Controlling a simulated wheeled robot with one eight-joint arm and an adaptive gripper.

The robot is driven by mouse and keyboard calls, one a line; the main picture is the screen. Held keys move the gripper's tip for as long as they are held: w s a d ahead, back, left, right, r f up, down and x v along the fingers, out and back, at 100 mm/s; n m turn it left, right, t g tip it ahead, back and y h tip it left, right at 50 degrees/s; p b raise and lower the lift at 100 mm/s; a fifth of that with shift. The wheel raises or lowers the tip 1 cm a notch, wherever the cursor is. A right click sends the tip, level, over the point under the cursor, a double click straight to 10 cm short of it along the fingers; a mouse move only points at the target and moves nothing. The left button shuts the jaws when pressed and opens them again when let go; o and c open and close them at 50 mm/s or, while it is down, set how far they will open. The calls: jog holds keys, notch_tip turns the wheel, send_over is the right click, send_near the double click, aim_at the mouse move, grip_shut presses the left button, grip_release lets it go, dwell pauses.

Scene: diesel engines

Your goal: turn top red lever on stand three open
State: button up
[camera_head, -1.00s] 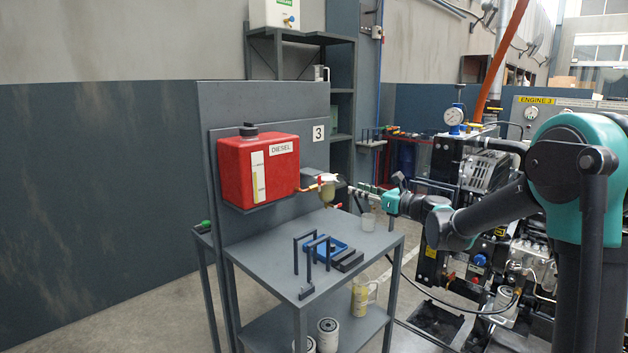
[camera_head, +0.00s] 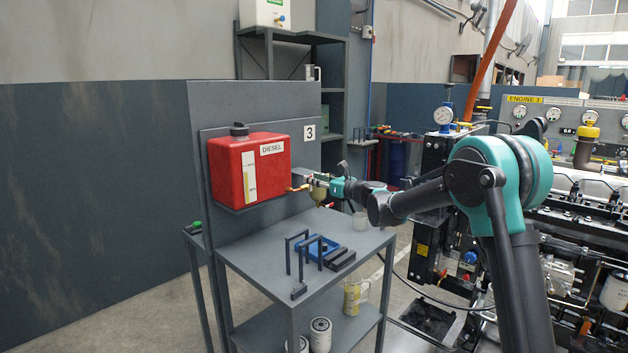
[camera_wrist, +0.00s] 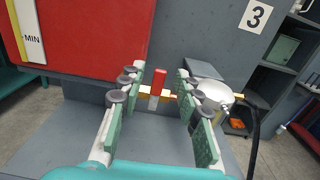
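Stand three carries a red diesel tank (camera_head: 250,168) on its upright panel (camera_head: 310,115), marked with a 3. In the wrist view the red lever (camera_wrist: 158,80) stands upright on a brass valve (camera_wrist: 152,99) on the line beside the tank. My gripper (camera_wrist: 152,88) is open, its green-padded fingers apart on either side of the lever, with space between the lever and each pad. In the head view my gripper (camera_head: 316,180) reaches in from the right and covers most of the top valve. The filter bowl (camera_head: 318,195) hangs just below it.
A black hose (camera_wrist: 254,140) hangs right of the silver filter head (camera_wrist: 226,96). An engine (camera_head: 455,210) stands to the right.

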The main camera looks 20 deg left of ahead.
jog(key=shift+w+a, duration=0.1)
jog(key=shift+a, duration=0.2)
jog(key=shift+c, duration=0.5)
grip_shut()
